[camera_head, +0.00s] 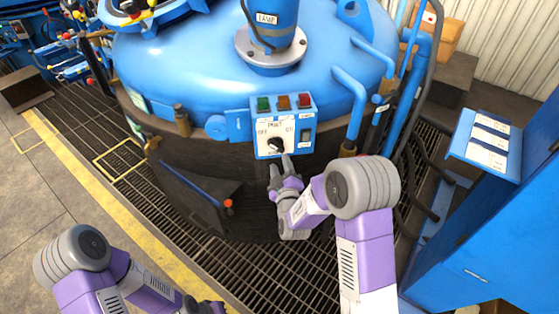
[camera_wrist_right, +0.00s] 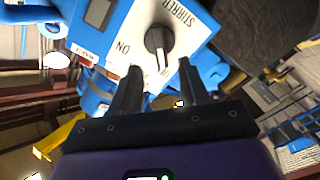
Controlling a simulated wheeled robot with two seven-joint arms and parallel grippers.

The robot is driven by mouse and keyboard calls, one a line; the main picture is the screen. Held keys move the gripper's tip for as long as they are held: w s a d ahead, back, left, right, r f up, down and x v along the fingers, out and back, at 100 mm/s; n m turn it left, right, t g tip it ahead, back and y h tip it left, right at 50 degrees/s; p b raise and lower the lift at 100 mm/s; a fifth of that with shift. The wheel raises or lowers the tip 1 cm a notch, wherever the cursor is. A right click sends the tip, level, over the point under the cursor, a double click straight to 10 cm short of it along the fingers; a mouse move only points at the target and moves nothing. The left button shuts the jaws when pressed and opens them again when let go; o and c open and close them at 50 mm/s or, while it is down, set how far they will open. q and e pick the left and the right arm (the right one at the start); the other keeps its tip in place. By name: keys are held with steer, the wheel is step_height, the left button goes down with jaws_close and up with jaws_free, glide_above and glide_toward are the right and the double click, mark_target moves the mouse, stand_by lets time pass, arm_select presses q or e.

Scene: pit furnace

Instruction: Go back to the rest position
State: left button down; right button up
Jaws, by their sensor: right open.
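My right gripper (camera_head: 281,166) is open and empty just below and in front of the stirrer switch box (camera_head: 284,130). In the right wrist view its two dark fingers (camera_wrist_right: 159,78) are apart, with the black stirrer knob (camera_wrist_right: 158,40) beyond their tips and nothing between them. The knob also shows in the head view (camera_head: 276,146) on the white plate, between OFF at left and ON at right; its exact setting is unclear. My left gripper (camera_head: 206,306) is low at the bottom edge, partly cut off, and its fingers cannot be made out.
The blue furnace lid (camera_head: 190,70) with its lamp post (camera_head: 274,35) fills the back. Blue pipes (camera_head: 352,105) and a blue cabinet (camera_head: 490,240) stand at right. Grating (camera_head: 110,150) lies at left.

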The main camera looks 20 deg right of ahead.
stand_by(0.4)
steer(key=s+a+f+m+g+y+p, duration=0.1)
steer(key=s+f+m+g, duration=0.1)
steer(key=s+f+g, duration=0.45)
steer(key=s+a+f+m+g+y+p, duration=0.1)
steer(key=s+f+m+g+p, duration=0.15)
steer(key=f, duration=0.75)
steer(key=s+a+f+m+g+y+p, duration=0.1)
steer(key=s+a+f+m+g+y, duration=0.1)
steer(key=s, duration=0.8)
steer(key=s+a+f+m+g+y, duration=0.2)
steer(key=s+a+f+m+g, duration=0.1)
steer(key=s, duration=0.8)
step_height(320, 180, down, 2)
steer(key=m+g, duration=0.1)
steer(key=g, duration=0.2)
steer(key=shift+s+a+f+p, duration=0.15)
steer(key=shift+s+f+p, duration=0.1)
steer(key=shift+p, duration=0.1)
